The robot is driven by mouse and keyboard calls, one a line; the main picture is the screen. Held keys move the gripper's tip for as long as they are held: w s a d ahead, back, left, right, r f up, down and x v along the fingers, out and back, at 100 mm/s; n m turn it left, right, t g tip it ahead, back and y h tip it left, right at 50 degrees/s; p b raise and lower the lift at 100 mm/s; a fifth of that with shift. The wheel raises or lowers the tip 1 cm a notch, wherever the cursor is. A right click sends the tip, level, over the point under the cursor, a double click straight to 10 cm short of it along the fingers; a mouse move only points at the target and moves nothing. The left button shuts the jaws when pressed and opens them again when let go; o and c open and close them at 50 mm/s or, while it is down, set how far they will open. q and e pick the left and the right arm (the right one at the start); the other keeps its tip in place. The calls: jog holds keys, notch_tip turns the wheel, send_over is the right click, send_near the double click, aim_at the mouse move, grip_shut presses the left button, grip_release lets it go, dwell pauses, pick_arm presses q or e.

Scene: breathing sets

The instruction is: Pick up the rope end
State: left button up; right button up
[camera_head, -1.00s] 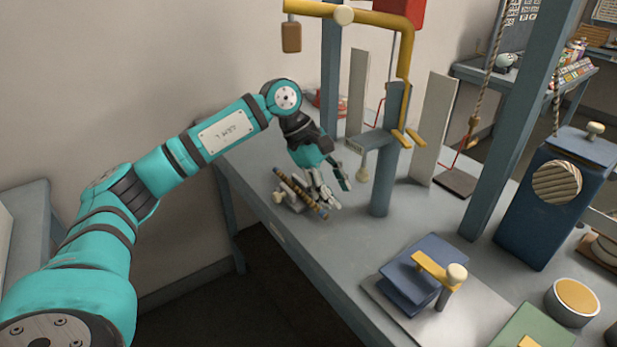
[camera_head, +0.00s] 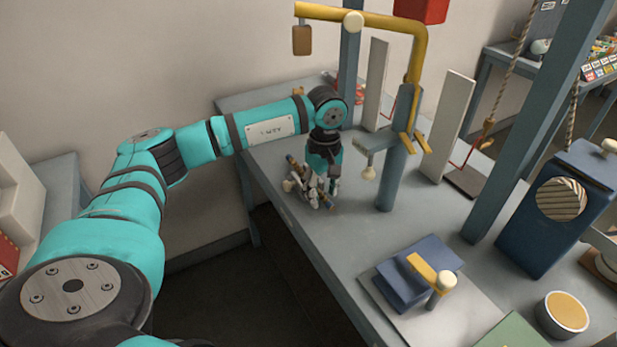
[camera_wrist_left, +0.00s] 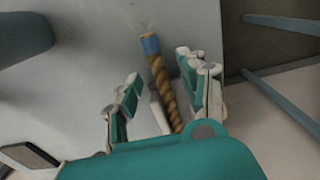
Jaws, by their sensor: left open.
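The rope end, a short twisted brown piece with a blue tip, shows in the left wrist view (camera_wrist_left: 162,78). It runs between the fingers of my left gripper (camera_wrist_left: 160,72), which are open on either side of it. In the head view my left gripper (camera_head: 323,190) points down at the table's left edge, low over the rope end (camera_head: 292,163). Its fingers hide most of the rope there. I cannot tell whether they touch it. My right gripper is out of view.
The grey table (camera_head: 290,225) is clear in front of my gripper. A blue-grey post with a yellow arm (camera_head: 417,70) stands close on the right. A blue block (camera_head: 420,270) sits nearer on a plate.

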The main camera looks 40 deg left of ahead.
pick_arm(q)
grip_shut()
dwell(0.5)
